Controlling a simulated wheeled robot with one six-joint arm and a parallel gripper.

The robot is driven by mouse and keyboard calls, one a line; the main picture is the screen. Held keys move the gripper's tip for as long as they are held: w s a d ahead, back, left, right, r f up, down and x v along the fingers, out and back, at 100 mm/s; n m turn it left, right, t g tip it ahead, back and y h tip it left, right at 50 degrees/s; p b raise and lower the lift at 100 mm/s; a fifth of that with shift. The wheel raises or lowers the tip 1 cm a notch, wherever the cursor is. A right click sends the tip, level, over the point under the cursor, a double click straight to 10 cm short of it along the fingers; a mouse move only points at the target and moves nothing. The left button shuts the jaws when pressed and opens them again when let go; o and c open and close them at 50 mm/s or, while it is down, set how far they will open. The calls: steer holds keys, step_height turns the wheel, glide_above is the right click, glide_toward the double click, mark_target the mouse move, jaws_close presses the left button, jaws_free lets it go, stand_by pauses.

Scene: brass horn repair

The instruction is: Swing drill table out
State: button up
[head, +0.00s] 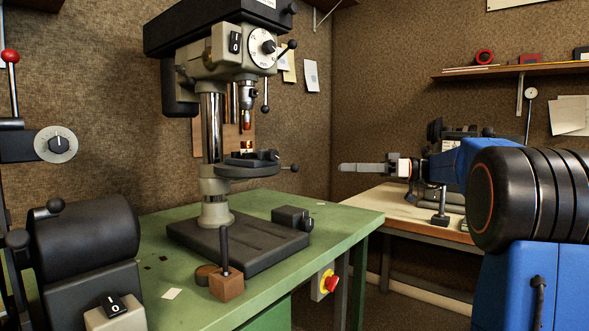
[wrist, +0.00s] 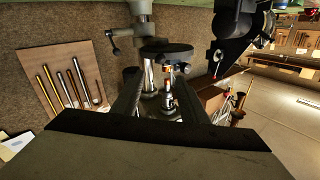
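The drill table (head: 236,172) is a dark round plate on the chrome column (head: 212,125), beneath the chuck (head: 247,92) in the head view. A small dark vise (head: 262,157) sits on it, and a short handle with a knob (head: 293,168) sticks out at its right. In the wrist view, which looks upside down, the table (wrist: 166,49) lies beyond the fingers, with the column's lower part (wrist: 142,8) above it. My gripper (head: 342,167) points left, at about table height in the picture, apart from the knob. Its fingers (wrist: 158,72) are spread and empty.
A green bench (head: 350,222) carries the press base (head: 240,245), a dark block (head: 291,217) and a wooden block with an upright rod (head: 226,285). Another machine (head: 85,240) stands at left. A pale workbench (head: 385,195) lies beneath my gripper. A tool board (wrist: 70,80) hangs behind.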

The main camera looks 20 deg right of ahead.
mark_target(295, 166)
steer(key=x, duration=1.6)
steer(key=shift+f, duration=0.1)
jaws_close()
